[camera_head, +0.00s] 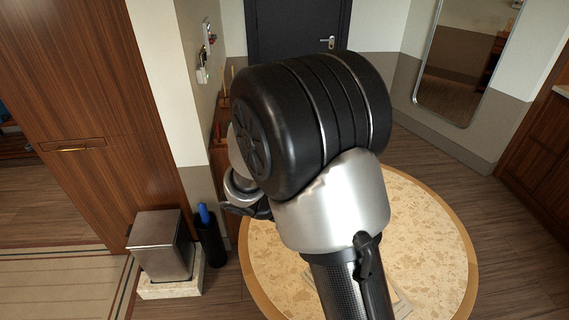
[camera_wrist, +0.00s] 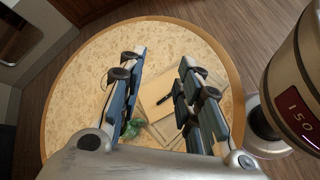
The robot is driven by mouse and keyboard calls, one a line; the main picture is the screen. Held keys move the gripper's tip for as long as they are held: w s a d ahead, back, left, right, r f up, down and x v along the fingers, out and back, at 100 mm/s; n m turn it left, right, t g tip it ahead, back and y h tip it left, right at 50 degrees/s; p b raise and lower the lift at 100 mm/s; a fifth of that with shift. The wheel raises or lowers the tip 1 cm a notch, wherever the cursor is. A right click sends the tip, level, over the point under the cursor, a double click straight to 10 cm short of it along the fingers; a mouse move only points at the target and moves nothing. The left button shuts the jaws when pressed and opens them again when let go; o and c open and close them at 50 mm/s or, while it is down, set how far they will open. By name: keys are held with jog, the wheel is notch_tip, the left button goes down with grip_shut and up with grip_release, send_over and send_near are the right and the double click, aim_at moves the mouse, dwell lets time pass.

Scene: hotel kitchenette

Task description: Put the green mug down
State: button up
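My gripper (camera_wrist: 160,62) shows in the wrist view with its two fingers apart and nothing between the tips. It is above a round table (camera_wrist: 75,105) with a speckled tan top. In the head view my arm hides much of the table (camera_head: 432,235), and the gripper is only partly visible left of the arm. A small green thing (camera_wrist: 136,131) shows in the wrist view beside the left finger, partly covered. Its shape is unclear and I cannot tell whether it is the green mug. No clear mug shape shows in either view.
Flat pale papers or a folder (camera_wrist: 158,103) lie on the table with a dark pen-like item (camera_wrist: 164,98). A metal bin (camera_head: 160,245) and a dark holder with a blue item (camera_head: 209,240) stand at left. Bare tabletop lies around the papers.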

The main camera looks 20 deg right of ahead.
jog(key=w+d+f+n+t+h, duration=0.1)
jog(key=w+f+n+t+h, duration=0.15)
jog(key=w+f+n, duration=0.4)
jog(key=w+f+n+t+h, duration=0.2)
jog(key=f+n+h, duration=0.15)
jog(key=f, duration=0.55)
jog(key=f+n+t, duration=0.1)
jog(key=f, duration=0.4)
jog(key=f+n+t+b, duration=0.1)
jog(key=f+t, duration=0.1)
jog(key=f, duration=0.4)
jog(key=f+n+t+b, duration=0.1)
jog(key=f+n+t, duration=0.1)
jog(key=f, duration=0.4)
jog(key=shift+w+a, duration=0.2)
jog(key=shift+a, duration=0.2)
jog(key=shift+w+d+r, duration=0.15)
jog(key=shift+d+r, duration=0.15)
jog(key=shift+d, duration=0.15)
jog(key=b+x, duration=0.1)
jog(key=x, duration=0.5)
jog(key=shift+w+d+r, duration=0.1)
jog(key=shift+d, duration=0.15)
grip_shut()
